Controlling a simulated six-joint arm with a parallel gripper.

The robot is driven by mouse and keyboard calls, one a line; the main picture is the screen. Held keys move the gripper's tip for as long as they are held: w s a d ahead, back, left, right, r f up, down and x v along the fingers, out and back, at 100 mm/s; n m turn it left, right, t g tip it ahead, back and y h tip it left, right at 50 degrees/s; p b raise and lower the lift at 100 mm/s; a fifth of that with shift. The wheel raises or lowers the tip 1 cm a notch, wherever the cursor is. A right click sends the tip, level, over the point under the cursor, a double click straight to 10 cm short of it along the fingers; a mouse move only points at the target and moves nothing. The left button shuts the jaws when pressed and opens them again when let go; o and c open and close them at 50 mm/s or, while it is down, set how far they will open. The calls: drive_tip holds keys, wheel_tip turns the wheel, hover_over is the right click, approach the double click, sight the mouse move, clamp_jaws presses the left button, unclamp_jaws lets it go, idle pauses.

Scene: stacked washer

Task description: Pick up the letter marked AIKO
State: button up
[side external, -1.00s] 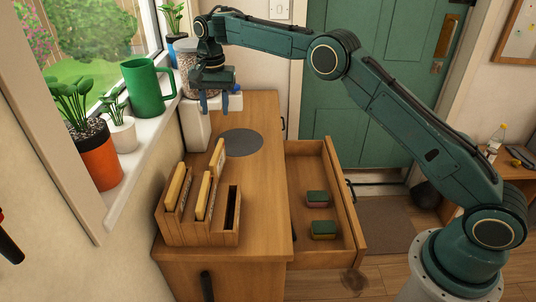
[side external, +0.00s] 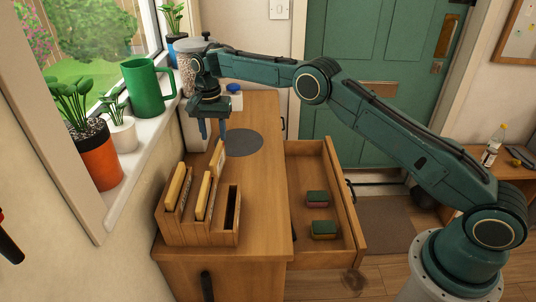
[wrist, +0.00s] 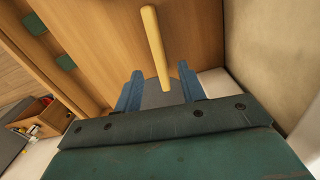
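A wooden letter rack (side external: 205,238) stands at the near end of the wooden cabinet top. My gripper (side external: 212,135) points down just above and behind the back letter, fingers apart and empty. In the wrist view, my gripper (wrist: 160,72) is open, and a tan letter (wrist: 153,42) shows edge-on beyond the gap between the fingers.
A grey round mat (side external: 243,143) lies behind the rack. An open drawer (side external: 318,260) at the right holds two sponges (side external: 318,199). The windowsill at the left carries potted plants (side external: 100,160) and a green mug (side external: 147,88). A wall runs close beside the rack.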

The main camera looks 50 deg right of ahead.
sight(217, 150)
drive_tip(key=shift+f, duration=2.3)
drive_tip(key=shift+f, duration=0.1)
drive_tip(key=shift+s+d+f, duration=0.1)
drive_tip(key=shift+s+f, duration=0.05)
drive_tip(key=shift+f, duration=2.35)
drive_tip(key=shift+c, duration=0.4)
clamp_jaws()
